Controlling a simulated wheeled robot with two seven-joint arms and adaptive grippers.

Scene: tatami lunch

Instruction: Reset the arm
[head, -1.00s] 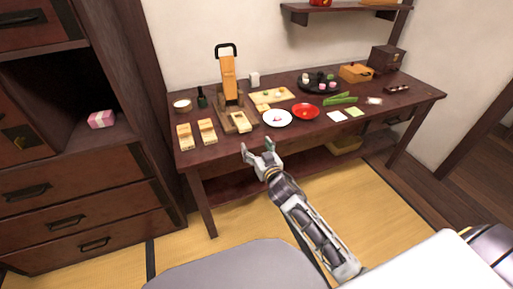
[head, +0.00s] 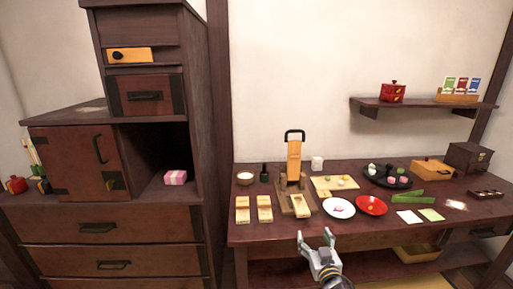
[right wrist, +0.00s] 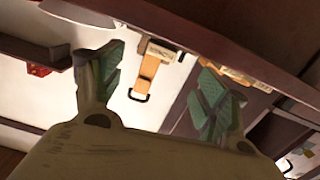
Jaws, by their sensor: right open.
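My right gripper (head: 318,246) is open and empty. In the head view it is low in front of the table's front edge, below the white plate (head: 339,208). In the right wrist view its two green-padded fingers (right wrist: 158,95) stand wide apart with nothing between them touching either pad. The low wooden table (head: 270,232) lies beyond it, and the gripper looks apart from it. My left gripper is not in view.
On the table are a wooden stand with a black-handled block (head: 294,160), several wooden pieces, a red plate (head: 371,205), a black tray (head: 387,185) and a wooden box (head: 432,170). A dark cabinet (head: 110,228) stands left, a shelf (head: 425,104) hangs upper right.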

